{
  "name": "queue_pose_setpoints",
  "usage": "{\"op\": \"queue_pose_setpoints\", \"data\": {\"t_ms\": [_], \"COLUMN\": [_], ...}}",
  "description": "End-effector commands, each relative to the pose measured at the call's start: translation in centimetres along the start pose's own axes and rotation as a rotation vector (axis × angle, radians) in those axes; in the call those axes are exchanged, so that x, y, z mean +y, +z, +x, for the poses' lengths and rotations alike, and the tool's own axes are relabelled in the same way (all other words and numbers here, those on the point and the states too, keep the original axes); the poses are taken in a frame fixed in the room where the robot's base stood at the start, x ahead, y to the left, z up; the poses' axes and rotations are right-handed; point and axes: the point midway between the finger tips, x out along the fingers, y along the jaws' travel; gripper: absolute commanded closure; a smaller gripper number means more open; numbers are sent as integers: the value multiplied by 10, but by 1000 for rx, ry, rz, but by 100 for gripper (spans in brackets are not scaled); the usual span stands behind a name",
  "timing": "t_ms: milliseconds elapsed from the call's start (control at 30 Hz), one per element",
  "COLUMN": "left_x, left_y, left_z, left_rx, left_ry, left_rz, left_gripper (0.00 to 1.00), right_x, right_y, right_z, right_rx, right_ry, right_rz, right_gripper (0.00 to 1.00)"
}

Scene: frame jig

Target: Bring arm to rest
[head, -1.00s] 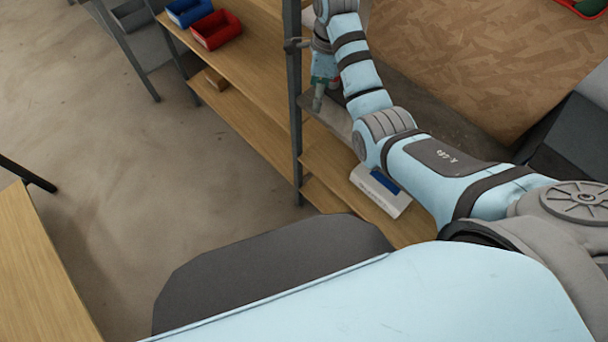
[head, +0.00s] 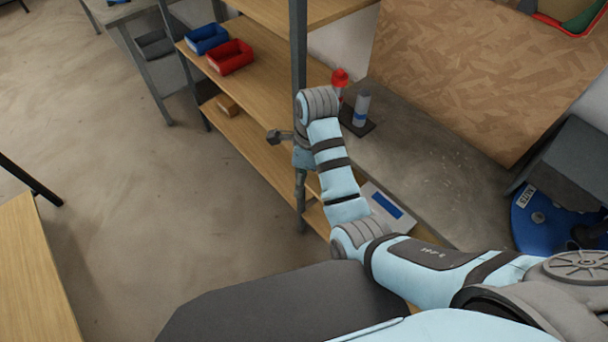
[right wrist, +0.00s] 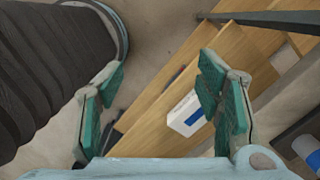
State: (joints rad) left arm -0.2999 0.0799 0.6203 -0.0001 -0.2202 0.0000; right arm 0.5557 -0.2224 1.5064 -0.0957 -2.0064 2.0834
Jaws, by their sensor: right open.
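My right arm (head: 335,170) reaches in from the right in the head view, bent, with its forearm angled up and back. Its gripper (head: 301,188) hangs in front of the shelf rack's grey post, pointing down, small and partly hidden by the wrist. In the right wrist view the green-padded fingers (right wrist: 160,88) stand wide apart with nothing between them. Past them lie wooden shelf boards and a white box with a blue label (right wrist: 187,114), apart from the fingers. My left gripper is out of view.
The shelf rack (head: 270,150) holds a red bin (head: 229,58), a blue bin (head: 206,39) and a small brown block (head: 228,106). A red-capped bottle (head: 339,78) stands behind the arm. A wooden table (head: 35,285) is at left. Open floor (head: 150,200) lies between.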

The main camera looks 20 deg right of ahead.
Motion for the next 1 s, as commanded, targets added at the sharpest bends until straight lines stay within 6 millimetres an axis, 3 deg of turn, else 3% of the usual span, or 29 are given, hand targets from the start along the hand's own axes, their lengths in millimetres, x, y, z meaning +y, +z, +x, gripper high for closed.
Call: {"op": "queue_pose_setpoints", "data": {"t_ms": [467, 567, 667, 733, 800, 867, 900, 967, 1000], "left_x": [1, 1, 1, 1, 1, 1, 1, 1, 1], "left_y": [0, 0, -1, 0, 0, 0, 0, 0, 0], "left_z": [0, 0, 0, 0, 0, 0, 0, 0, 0], "left_rx": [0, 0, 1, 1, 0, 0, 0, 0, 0], "left_ry": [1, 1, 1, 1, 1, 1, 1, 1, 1], "left_rz": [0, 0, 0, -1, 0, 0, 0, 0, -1], "left_gripper": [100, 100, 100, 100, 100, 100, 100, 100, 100], "right_x": [-1, -26, -74, -88, -72, -45, -22, 17, 46], "right_y": [-1, 13, 39, 26, -13, -51, -78, -120, -149], "right_z": [0, 0, 17, 78, 151, 200, 229, 265, 285], "right_rx": [-2, -51, -59, 45, 173, 257, 299, 342, 357], "right_ry": [-4, -121, -362, -494, -540, -528, -503, -451, -405], "right_rz": [-42, -273, -731, -1127, -1451, -1642, -1745, -1864, -1927], "right_gripper": [40, 40, 40, 40, 40, 40, 40, 40, 40]}}
